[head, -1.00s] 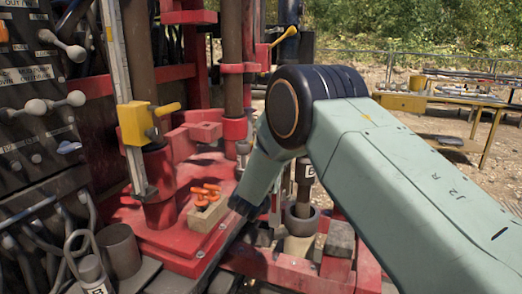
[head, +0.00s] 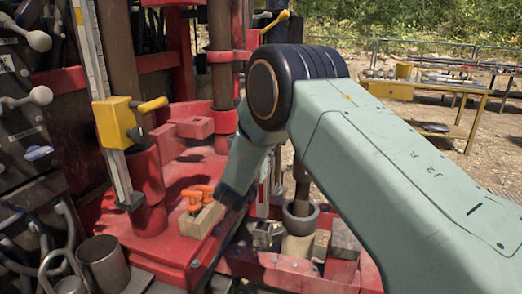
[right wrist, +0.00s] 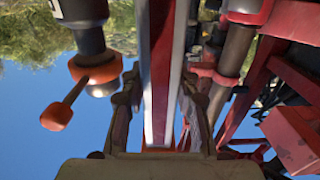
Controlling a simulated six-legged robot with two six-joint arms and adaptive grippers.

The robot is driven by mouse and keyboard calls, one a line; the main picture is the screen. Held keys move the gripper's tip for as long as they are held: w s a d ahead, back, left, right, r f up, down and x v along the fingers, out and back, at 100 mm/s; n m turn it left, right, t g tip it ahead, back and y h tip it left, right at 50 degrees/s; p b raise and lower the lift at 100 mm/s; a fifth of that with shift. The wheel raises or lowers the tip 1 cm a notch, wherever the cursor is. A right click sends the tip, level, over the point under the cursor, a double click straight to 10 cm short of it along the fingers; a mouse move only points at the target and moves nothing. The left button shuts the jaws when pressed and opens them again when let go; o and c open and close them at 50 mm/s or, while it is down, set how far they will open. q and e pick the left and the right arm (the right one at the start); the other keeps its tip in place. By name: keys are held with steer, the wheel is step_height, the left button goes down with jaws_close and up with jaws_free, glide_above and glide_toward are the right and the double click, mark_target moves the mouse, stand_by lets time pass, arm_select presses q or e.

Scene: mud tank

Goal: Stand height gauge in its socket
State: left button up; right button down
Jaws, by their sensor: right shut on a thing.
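My right arm covers much of the middle of the head view. My right gripper (right wrist: 160,112) is shut on a long, straight bar (right wrist: 159,60) with a red middle and pale edges, which looks like the height gauge. The bar runs up between the fingers in the right wrist view. In the head view, a short red-and-white piece of it (head: 263,190) shows beside my forearm, and the rest is hidden. I cannot tell for sure which part is the socket. A grey open cup (head: 103,262) stands at the lower left. My left gripper is not in view.
A scale rail with a yellow clamp (head: 116,122) stands at the left, by the red rig base (head: 165,245). A block with orange handles (head: 200,214) sits on the base. A grey collar (head: 300,214) surrounds a dark post. A yellow table (head: 400,88) stands far back.

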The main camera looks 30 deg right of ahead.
step_height(320, 180, down, 8)
steer(key=b, duration=0.6)
steer(key=shift+r, duration=0.25)
stand_by(0.8)
steer(key=shift+s+f, duration=0.1)
steer(key=shift+f, duration=0.45)
stand_by(0.8)
steer(key=c, duration=0.9)
jaws_free()
steer(key=shift+f, duration=0.1)
steer(key=shift+c, duration=0.2)
steer(key=shift+f, duration=0.1)
steer(key=v, duration=1.2)
